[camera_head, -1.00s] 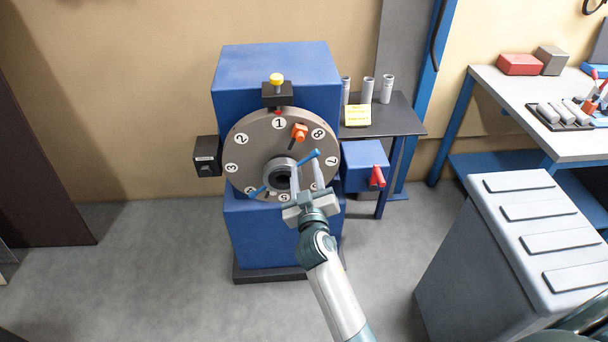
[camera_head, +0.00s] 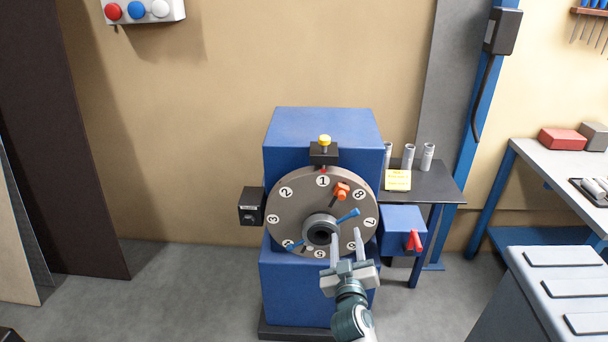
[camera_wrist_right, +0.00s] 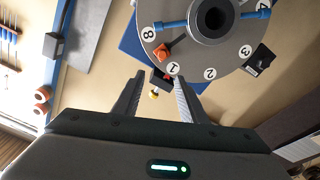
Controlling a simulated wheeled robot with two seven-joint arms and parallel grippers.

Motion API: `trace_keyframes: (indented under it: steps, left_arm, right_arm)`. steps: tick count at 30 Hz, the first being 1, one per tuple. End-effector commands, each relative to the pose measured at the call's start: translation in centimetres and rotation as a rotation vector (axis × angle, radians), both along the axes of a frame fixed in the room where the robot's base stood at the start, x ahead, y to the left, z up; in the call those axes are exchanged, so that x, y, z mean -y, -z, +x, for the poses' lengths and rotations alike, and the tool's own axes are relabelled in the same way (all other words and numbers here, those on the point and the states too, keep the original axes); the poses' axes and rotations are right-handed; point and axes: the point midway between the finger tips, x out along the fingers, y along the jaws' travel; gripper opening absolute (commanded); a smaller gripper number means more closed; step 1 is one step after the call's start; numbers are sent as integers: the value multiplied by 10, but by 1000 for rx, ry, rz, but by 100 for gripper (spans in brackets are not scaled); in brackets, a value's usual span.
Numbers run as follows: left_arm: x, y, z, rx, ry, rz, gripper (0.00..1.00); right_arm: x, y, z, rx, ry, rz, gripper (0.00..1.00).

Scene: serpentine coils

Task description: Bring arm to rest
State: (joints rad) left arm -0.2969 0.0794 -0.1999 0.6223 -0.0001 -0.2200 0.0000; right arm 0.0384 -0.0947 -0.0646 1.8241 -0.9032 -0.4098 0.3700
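My right gripper (camera_head: 346,248) is in front of the lower right part of a round grey numbered dial (camera_head: 290,220) on a blue machine. Its two fingers are apart with nothing between them. In the right wrist view the open fingers (camera_wrist_right: 155,98) point toward the dial (camera_wrist_right: 180,40), which appears upside down. The dial has a dark central hub with blue bars (camera_head: 348,214) and an orange block (camera_head: 342,188) near the 8. The number 1 is at the top, below a yellow knob (camera_head: 324,140). My left gripper is not in view.
A blue box with a red lever (camera_head: 415,241) juts out right of the dial. A small dark table (camera_head: 430,190) holds several grey cylinders and a yellow card. A grey cabinet (camera_head: 510,300) stands at the lower right. Floor (camera_head: 180,290) at the left is clear.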

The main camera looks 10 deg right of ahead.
Motion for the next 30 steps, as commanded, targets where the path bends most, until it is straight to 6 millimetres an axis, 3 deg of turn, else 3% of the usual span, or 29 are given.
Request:
trace_keyframes:
  steps: [5, 8, 11, 16, 20, 26, 30]
  left_arm:
    - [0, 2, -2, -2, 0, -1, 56]
    - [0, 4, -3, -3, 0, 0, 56]
    - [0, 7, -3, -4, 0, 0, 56]
    - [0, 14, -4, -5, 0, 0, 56]
    - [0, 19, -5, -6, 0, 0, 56]
    - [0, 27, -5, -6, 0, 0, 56]
    - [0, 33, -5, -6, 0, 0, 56]
  right_arm:
    - [-3, 15, -1, -24, -10, 3, 38]
    - [-7, 42, -2, -65, -25, 8, 38]
    - [-13, 83, -7, -129, -49, 18, 38]
    - [-26, 178, -27, -279, -98, 43, 38]
    - [-34, 256, -55, -404, -133, 70, 38]
    - [-41, 367, -115, -593, -171, 113, 38]
    - [-42, 439, -169, -724, -185, 147, 38]
